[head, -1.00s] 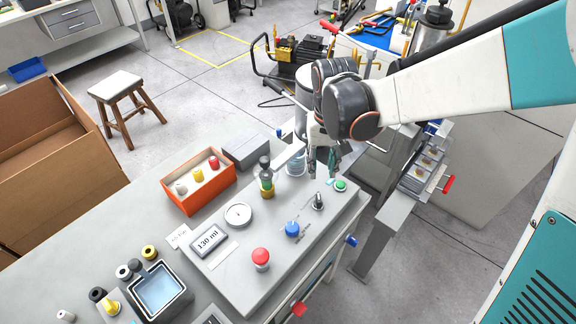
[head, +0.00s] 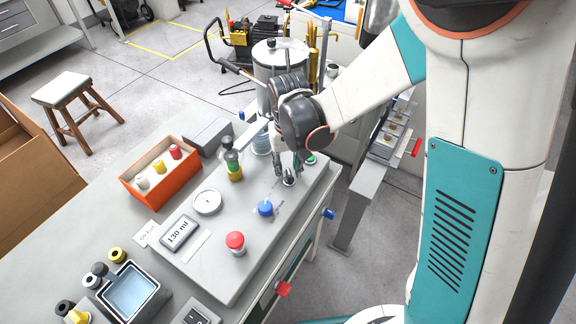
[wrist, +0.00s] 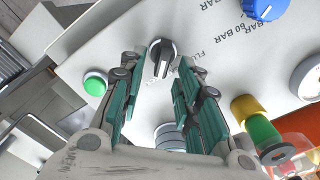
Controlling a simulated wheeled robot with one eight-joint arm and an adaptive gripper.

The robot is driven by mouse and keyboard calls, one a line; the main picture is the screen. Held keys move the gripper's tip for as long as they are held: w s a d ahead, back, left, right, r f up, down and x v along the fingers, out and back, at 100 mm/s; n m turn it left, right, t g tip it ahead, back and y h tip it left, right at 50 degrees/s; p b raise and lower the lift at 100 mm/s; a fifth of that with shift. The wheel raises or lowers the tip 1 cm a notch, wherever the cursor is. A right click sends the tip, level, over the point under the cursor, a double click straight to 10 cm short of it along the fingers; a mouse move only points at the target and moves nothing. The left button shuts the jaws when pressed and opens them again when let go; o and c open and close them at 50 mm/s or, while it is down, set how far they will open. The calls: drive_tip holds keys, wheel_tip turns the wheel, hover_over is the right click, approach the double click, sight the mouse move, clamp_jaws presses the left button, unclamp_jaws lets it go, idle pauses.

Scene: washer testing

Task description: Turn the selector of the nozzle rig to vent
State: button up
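The selector (wrist: 161,58) is a small black-and-silver knob on the grey panel of the nozzle rig (wrist: 110,40). It also shows in the head view (head: 289,181), partly behind my fingers. Print beside it starts with "FL"; the other marks near it are too hidden or small to read. My gripper (wrist: 163,62) is open, with one teal-padded finger on each side of the knob. Narrow gaps seem to show between fingers and knob in the wrist view. In the head view my gripper (head: 286,172) points down at the panel's far end.
A green button (wrist: 95,83) sits to one side of the selector, and a blue dial (head: 265,208) to the other. A red button (head: 235,240), a round gauge (head: 208,201) and a yellow-and-green bottle (head: 232,165) stand nearby. An orange box (head: 130,188) is at left.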

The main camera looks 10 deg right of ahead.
clamp_jaws()
drive_tip(key=shift+n, duration=0.3)
drive_tip(key=n, duration=0.3)
drive_tip(key=shift+s+a+n, duration=0.1)
drive_tip(key=shift+a+n, duration=0.15)
drive_tip(key=shift+n, duration=0.05)
drive_tip(key=shift+s+a+n, duration=0.1)
drive_tip(key=shift+n, duration=1.05)
drive_tip(key=shift+s+a+n, duration=0.1)
drive_tip(key=shift+n, duration=1.05)
unclamp_jaws()
drive_tip(key=shift+r, duration=0.1)
